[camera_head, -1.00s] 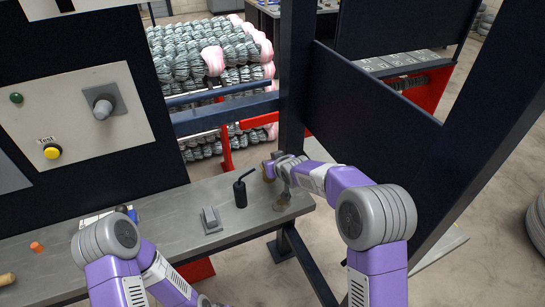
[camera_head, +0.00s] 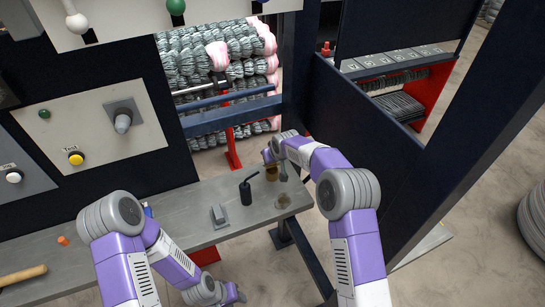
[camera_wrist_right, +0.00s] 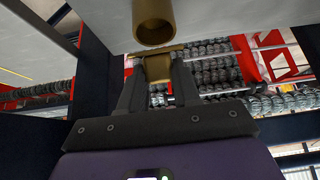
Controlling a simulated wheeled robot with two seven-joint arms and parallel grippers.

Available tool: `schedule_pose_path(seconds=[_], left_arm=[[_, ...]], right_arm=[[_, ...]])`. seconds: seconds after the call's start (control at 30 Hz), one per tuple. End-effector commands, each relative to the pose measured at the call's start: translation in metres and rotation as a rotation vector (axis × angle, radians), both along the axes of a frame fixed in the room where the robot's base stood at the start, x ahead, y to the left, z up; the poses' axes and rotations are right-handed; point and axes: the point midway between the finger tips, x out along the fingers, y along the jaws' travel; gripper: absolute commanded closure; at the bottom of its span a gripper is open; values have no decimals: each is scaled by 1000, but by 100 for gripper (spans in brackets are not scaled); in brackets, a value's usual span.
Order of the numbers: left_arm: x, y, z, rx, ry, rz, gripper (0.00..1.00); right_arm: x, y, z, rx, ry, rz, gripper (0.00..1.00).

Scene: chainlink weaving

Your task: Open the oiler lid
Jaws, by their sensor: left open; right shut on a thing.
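A brass cylinder (camera_head: 272,173), which looks like the oiler, stands on the grey bench near its right end. In the right wrist view its round open-looking end (camera_wrist_right: 153,24) shows at the top. My right gripper (camera_head: 267,156) is just above it in the head view. It is shut on a small brass piece (camera_wrist_right: 158,69), which looks like the lid and appears apart from the cylinder. My left gripper (camera_head: 238,294) is open and empty, low in front of the bench.
A black can with a bent spout (camera_head: 247,190) stands left of the brass cylinder, with a grey metal block (camera_head: 219,215) farther left. A round metal piece (camera_head: 283,202) lies near the bench's front edge. A dark post (camera_head: 296,85) rises behind.

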Motion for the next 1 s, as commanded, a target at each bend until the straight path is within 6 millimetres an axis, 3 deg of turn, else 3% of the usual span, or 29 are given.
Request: schedule_pose_path(seconds=[0.3, 0.33, 0.5, 0.8, 1.0], left_arm=[[0, 0, 0, 0, 0, 0, 57], [0, 0, 0, 0, 0, 0, 57], [0, 0, 0, 0, 0, 0, 57], [0, 0, 0, 0, 0, 0, 57], [0, 0, -2, 0, 0, 0, 57]], right_arm=[[1, 0, 0, 0, -2, 1, 99], [1, 0, 0, 0, -2, 1, 67], [0, 0, 0, 0, -1, 1, 43], [-1, 0, 2, 0, -1, 1, 43], [-11, -3, 21, 1, -4, 1, 43]])
